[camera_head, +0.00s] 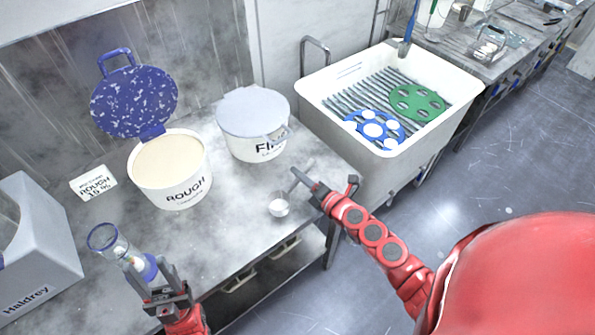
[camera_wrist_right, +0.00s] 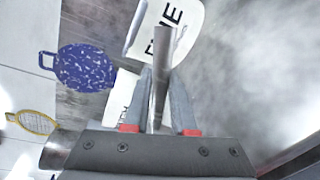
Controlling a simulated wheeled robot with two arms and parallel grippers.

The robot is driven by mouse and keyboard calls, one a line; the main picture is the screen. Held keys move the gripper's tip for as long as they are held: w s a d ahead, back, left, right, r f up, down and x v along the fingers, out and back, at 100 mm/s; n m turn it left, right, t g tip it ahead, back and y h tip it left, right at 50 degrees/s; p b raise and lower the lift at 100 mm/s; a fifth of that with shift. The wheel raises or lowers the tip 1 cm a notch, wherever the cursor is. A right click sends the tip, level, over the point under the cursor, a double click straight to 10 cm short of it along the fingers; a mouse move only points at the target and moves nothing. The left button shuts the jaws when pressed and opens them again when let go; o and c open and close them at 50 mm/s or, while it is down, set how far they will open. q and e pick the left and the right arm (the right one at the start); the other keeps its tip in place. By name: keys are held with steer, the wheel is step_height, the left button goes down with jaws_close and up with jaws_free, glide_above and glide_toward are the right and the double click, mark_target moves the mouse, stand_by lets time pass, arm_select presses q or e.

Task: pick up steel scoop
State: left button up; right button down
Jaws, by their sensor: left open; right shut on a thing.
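The steel scoop (camera_head: 279,208) has a small round bowl and a thin handle; it is at the right end of the grey bench in the head view. My right gripper (camera_head: 308,184) is shut on the handle, which runs up between the two fingers in the right wrist view (camera_wrist_right: 162,75). Whether the scoop touches the bench I cannot tell.
An open tub marked ROUGH (camera_head: 172,175) with a raised blue speckled lid (camera_head: 133,100) stands at the back. A grey box (camera_head: 40,245) is at left. A white sink (camera_head: 340,112) holds green and blue discs.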

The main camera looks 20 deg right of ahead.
steer(key=s+a+r+b, duration=0.1)
steer(key=s, duration=1.1)
steer(key=shift+s+r+b, duration=0.15)
steer(key=shift+s+b, duration=0.1)
steer(key=shift+b, duration=0.15)
steer(key=shift+a, duration=0.1)
